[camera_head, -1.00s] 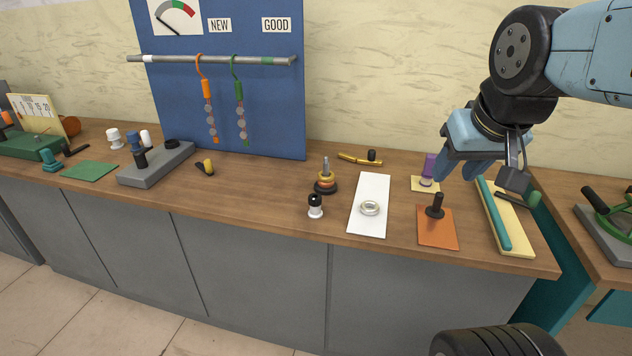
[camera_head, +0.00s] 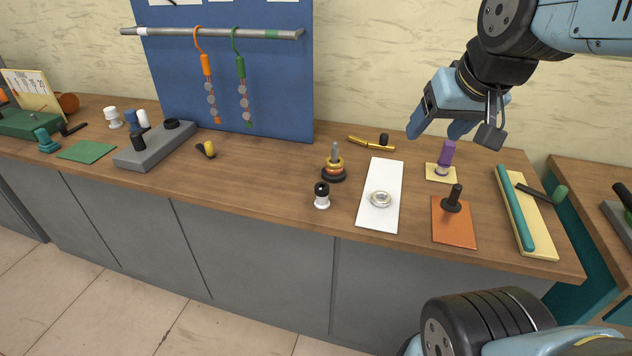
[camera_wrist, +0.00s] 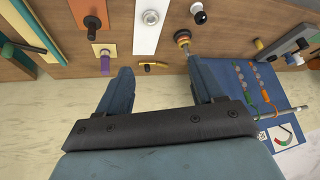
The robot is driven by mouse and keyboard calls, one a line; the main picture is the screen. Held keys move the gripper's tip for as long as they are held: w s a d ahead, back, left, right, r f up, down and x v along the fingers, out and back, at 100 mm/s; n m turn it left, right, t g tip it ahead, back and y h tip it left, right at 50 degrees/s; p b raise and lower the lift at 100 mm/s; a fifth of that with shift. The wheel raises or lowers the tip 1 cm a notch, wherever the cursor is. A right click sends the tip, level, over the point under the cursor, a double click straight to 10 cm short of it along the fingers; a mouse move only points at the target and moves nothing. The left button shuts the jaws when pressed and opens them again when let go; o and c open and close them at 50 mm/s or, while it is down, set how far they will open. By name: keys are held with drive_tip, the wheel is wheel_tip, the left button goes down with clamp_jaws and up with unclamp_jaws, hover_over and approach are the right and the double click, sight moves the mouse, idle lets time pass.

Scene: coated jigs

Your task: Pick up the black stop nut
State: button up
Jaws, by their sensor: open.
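I cannot tell for certain which black part is the stop nut. A small black cylinder (camera_head: 384,140) stands by a gold curved bar (camera_head: 366,143) at the back of the bench. A black ring (camera_head: 172,123) lies on the grey block at left. Another black ring (camera_head: 333,176) is at the foot of a spindle with gold rings. My gripper (camera_head: 437,130) is open and empty above the back right of the bench. In the wrist view the gold bar (camera_wrist: 155,66) shows between my gripper's fingers (camera_wrist: 160,75).
A purple-topped part (camera_head: 447,153) stands close below my gripper. An orange mat (camera_head: 454,229) with a black peg, a white mat (camera_head: 379,218) with a silver ring, and a teal bar (camera_head: 516,208) lie nearby. A blue board (camera_head: 290,90) rises behind.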

drive_tip(key=shift+o, duration=0.4)
drive_tip(key=w+a+f+m+t+y, duration=0.1)
drive_tip(key=w+a+t+y, duration=0.1)
drive_tip(key=w+a, duration=1)
drive_tip(key=shift+w+a+y, duration=0.2)
drive_tip(key=shift+w+y, duration=0.6)
drive_tip(key=shift+w, duration=0.15)
drive_tip(key=w+a+f+m+t+h, duration=0.2)
drive_tip(key=w+a+f+m+t, duration=0.15)
drive_tip(key=w+a+f, duration=0.45)
drive_tip(key=m+h, duration=0.4)
drive_tip(key=h, duration=0.9)
approach(323, 184)
drive_tip(key=x, duration=0.4)
drive_tip(key=shift+d+f, duration=0.1)
drive_tip(key=shift+d, duration=0.1)
drive_tip(key=shift+x, duration=2.6)
drive_tip(key=shift+w+a, duration=0.1)
